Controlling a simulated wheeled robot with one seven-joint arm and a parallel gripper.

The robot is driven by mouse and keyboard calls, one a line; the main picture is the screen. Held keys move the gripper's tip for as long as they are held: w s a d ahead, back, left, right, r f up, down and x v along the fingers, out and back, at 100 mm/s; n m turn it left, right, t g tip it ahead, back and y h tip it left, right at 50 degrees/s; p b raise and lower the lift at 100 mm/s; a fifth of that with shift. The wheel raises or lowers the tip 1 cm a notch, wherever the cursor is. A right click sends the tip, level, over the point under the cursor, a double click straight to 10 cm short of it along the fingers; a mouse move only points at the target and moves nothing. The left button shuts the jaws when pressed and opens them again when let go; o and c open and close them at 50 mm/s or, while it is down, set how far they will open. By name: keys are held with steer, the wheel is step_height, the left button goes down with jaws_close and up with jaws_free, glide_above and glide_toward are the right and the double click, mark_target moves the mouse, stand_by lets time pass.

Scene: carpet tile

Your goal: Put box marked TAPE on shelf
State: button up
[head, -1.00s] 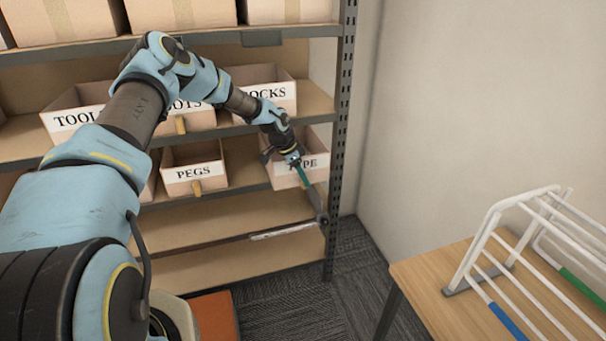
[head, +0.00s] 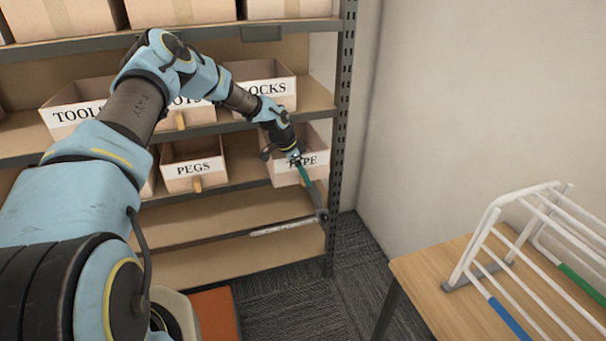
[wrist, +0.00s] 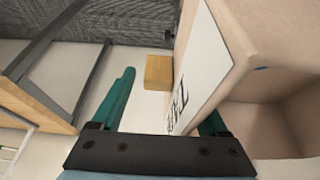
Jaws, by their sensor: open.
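The tan open-topped box marked TAPE (head: 284,172) is at the right end of the middle shelf (head: 232,189), beside the upright post, with its label facing out. My gripper (head: 312,190) is in front of the box and hides part of its label. In the wrist view, the box (wrist: 270,45) fills the right side, with a yellow block (wrist: 158,72) at its front. My gripper (wrist: 165,112) is open, with one green finger clear to the left and the other close against the box wall. I cannot tell whether that finger touches it.
A PEGS box (head: 193,172) stands left on the same shelf. TOOLS (head: 72,112) and SOCKS (head: 262,86) boxes stand one shelf higher. The lower shelf (head: 210,262) has free room. A wooden table (head: 440,300) with a white rack (head: 525,235) stands at the right.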

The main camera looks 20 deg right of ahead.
steer(key=b+v, duration=0.3)
steer(key=v, duration=0.9)
steer(key=shift+r, duration=0.25)
